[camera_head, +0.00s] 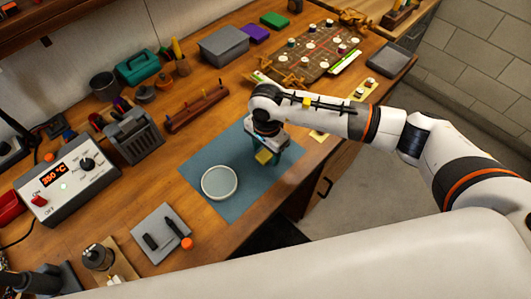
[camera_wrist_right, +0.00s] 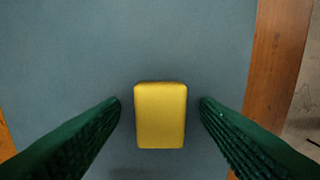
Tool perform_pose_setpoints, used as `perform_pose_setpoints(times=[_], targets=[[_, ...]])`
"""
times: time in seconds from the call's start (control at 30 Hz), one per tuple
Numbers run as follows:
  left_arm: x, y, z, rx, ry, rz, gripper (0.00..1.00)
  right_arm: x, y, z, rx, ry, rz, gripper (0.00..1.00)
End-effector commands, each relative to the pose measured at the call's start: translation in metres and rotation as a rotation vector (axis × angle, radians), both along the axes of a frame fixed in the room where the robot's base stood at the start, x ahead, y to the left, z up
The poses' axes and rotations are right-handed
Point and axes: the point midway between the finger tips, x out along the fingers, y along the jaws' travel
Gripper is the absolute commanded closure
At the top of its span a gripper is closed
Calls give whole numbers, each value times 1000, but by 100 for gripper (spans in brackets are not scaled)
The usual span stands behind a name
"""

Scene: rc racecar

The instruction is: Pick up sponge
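The yellow sponge (camera_wrist_right: 160,115) lies on the blue-grey mat (camera_wrist_right: 60,50) in the right wrist view. It also shows in the head view (camera_head: 264,157), partly hidden under my right gripper. My right gripper (camera_wrist_right: 160,105) is open, with one green finger on each side of the sponge and a gap on both sides. In the head view my right gripper (camera_head: 266,156) points down over the right part of the mat. My left gripper cannot be made out in the head view.
A round white dish (camera_head: 219,182) sits on the mat left of the sponge. A grey plate with small tools (camera_head: 160,232) lies further left. A soldering station (camera_head: 68,186) stands at the left. The table's front edge runs close to the right of the sponge.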

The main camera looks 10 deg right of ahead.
Motion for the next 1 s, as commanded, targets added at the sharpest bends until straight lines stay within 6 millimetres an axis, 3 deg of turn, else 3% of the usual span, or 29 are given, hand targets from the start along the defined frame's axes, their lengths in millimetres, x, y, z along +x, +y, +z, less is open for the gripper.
perform_pose_setpoints(times=[0.03,0.27,0.67,1.0], targets=[[0,0,0,0,0,0,64,0,0,0,0,0,0,52],[0,0,0,0,0,0,64,0,0,0,0,0,-1,89],[2,0,-3,0,-2,0,64,1,0,6,1,-3,-1,90],[3,0,-26,0,-4,1,64,2,0,68,0,-6,0,90]])
